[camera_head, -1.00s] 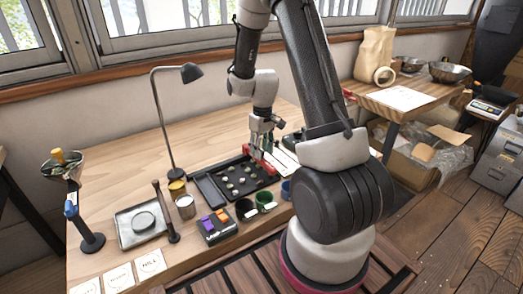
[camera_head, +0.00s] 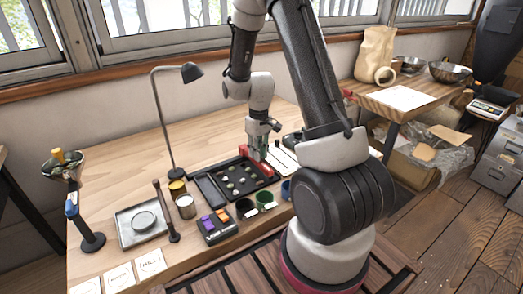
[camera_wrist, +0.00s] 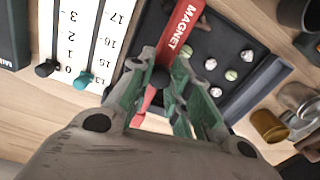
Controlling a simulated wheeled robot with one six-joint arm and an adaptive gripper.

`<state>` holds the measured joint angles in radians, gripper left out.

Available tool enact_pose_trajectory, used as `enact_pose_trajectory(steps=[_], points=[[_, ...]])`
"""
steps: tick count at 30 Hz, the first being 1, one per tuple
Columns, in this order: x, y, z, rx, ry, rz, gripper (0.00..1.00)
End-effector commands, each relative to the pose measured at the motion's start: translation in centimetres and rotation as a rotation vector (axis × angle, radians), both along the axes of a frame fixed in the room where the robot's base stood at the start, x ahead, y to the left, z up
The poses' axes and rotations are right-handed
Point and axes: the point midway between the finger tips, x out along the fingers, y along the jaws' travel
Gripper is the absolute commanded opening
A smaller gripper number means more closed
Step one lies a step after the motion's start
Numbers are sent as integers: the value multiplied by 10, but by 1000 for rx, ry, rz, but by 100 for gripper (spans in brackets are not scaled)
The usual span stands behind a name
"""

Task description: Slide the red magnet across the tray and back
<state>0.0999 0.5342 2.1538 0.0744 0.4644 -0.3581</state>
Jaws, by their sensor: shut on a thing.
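The red magnet (camera_wrist: 181,27) is a bar lettered "MAGNET" in the wrist view. My gripper (camera_wrist: 166,78) is shut on it, and red shows between the green fingers. In the head view my gripper (camera_head: 259,150) is over the right, far part of the black tray (camera_head: 222,192), with the red magnet (camera_head: 245,153) beside the fingers. Whether the magnet touches the tray is unclear.
Dark and green cups (camera_head: 266,200) stand along the tray's near edge. White scale strips (camera_wrist: 75,38) with sliders lie beside the tray. A desk lamp (camera_head: 171,120) and brown jar (camera_head: 177,189) stand to the left. The tabletop behind is clear.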

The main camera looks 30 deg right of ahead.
Motion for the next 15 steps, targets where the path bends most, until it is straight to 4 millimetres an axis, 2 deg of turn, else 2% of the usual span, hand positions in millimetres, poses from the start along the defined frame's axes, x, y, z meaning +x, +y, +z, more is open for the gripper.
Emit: enact_pose_trajectory(steps=[5, 15], points=[[-2, 42, 0, 1, 2, 8, 0], [-5, 139, 0, 0, 1, 8, 0]])
